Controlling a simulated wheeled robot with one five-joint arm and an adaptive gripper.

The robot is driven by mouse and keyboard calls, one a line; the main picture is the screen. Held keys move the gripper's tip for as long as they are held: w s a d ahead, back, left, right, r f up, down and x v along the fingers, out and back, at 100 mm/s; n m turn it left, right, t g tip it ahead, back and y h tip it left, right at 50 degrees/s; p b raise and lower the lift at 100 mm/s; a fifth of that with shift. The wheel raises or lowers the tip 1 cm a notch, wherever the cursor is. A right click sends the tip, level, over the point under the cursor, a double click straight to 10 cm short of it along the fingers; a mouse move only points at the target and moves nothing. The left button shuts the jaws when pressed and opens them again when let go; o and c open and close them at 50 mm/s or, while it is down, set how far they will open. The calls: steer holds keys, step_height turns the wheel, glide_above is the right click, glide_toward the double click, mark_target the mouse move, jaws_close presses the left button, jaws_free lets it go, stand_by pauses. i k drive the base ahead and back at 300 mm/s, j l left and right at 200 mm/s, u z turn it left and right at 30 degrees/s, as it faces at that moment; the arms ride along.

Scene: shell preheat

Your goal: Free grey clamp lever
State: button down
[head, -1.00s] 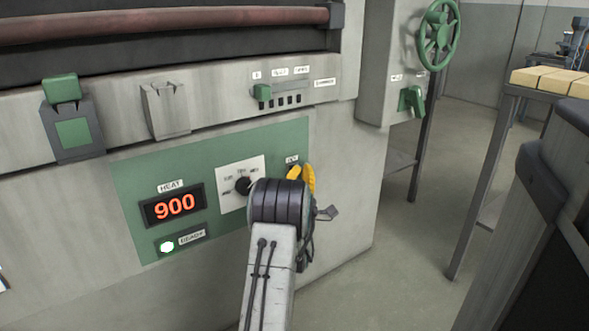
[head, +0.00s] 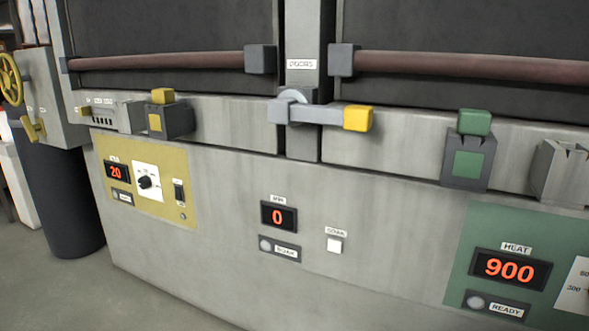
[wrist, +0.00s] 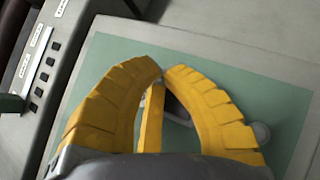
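In the head view a grey lever (head: 315,112) lies across the post under the DOORS label, between the two doors. It runs nearly level from a round pivot to a yellow end block (head: 357,118). No other part is clearly a grey clamp lever. My gripper is outside the head view. In the wrist view its yellow fingers (wrist: 162,73) curve together with the tips almost meeting, over a green panel (wrist: 275,95). A narrow yellow bar and a dark part show between the fingers; I cannot tell whether they are touched.
A yellow-topped latch (head: 164,115) and a green-topped latch (head: 470,150) stick out on the front ledge. A notched grey bracket (head: 560,172) is at the right. Red-brown bars (head: 165,60) cross the doors. A dark bin (head: 60,190) stands at left, with clear floor before it.

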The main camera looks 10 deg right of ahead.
mark_target(292, 108)
steer(key=j, duration=0.5)
steer(key=k+j, duration=0.15)
steer(key=j, duration=0.8)
steer(key=k, duration=0.05)
